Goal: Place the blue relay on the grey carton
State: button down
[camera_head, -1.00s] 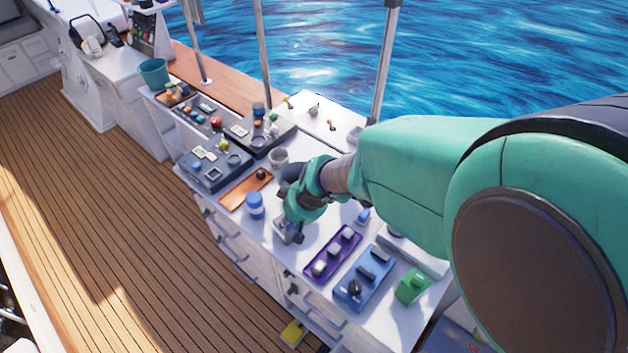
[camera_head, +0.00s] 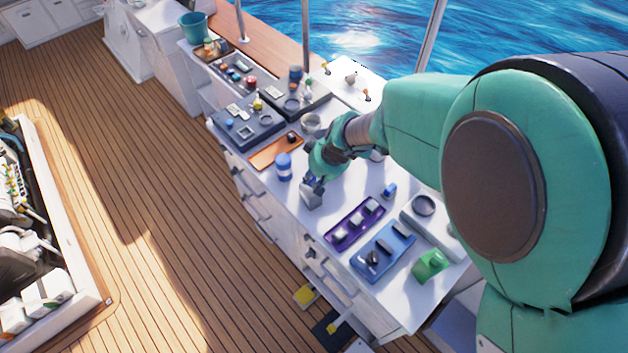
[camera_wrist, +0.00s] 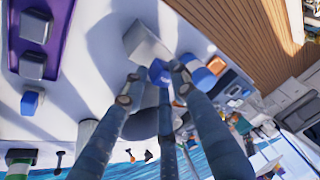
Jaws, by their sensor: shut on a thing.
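The grey carton (camera_head: 311,198) stands on the white counter, between the blue-and-white bottle and the purple tray. In the wrist view it is a pale grey box (camera_wrist: 147,42) just beyond my fingertips. My gripper (camera_head: 315,180) is low over the carton, pointing down. In the wrist view its fingers (camera_wrist: 155,82) are shut on a small blue thing (camera_wrist: 157,70), which looks like the blue relay. The relay is at the carton's near edge in that view; I cannot tell whether it touches the carton. In the head view my gripper hides most of it.
The blue-and-white bottle (camera_head: 284,167) is close left of the carton. The purple tray (camera_head: 340,238), blue tray (camera_head: 398,238) and green item (camera_head: 431,264) lie to the right. A small blue item (camera_head: 389,191) stands behind. An open engine hatch (camera_head: 90,300) is at the lower left.

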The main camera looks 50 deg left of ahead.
jog(key=shift+f, duration=1.15)
jog(key=shift+f, duration=0.15)
jog(key=c, duration=1.4)
grip_release()
jog(key=shift+r, duration=0.2)
jog(key=shift+r, duration=0.3)
jog(key=v, duration=1.1)
jog(key=shift+d+r+p, duration=0.1)
jog(key=shift+d+p, duration=0.15)
jog(key=shift+p, duration=0.05)
jog(key=shift+w, duration=0.1)
